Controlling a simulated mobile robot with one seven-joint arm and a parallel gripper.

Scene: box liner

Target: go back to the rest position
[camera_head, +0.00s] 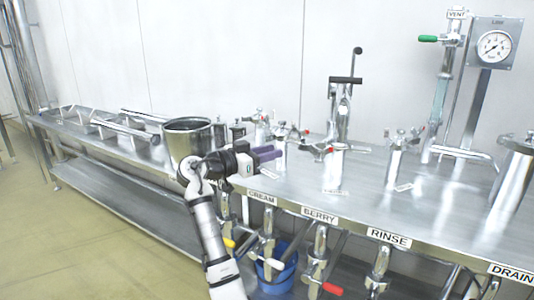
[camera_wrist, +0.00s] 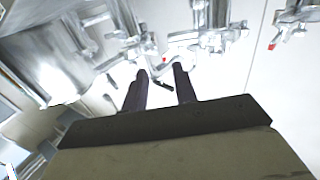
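My gripper (camera_head: 270,153) is held out over the steel bench, with its fingers pointing right in the head view. In the wrist view my gripper (camera_wrist: 160,82) shows two dark fingers with a gap between them, and nothing is clamped there. A small dark handle shows beyond the gap; I cannot tell how far off it is. My arm reaches up from the bottom of the head view. A steel pot (camera_head: 188,140) stands just left of and behind my wrist, partly hidden by it.
The steel bench (camera_head: 300,190) carries several valve fittings, one being a steel valve body (camera_head: 333,170) right of my gripper. A pressure gauge (camera_head: 494,46) stands at the back right. A blue bucket (camera_head: 277,270) sits below. The floor (camera_head: 70,245) at left is clear.

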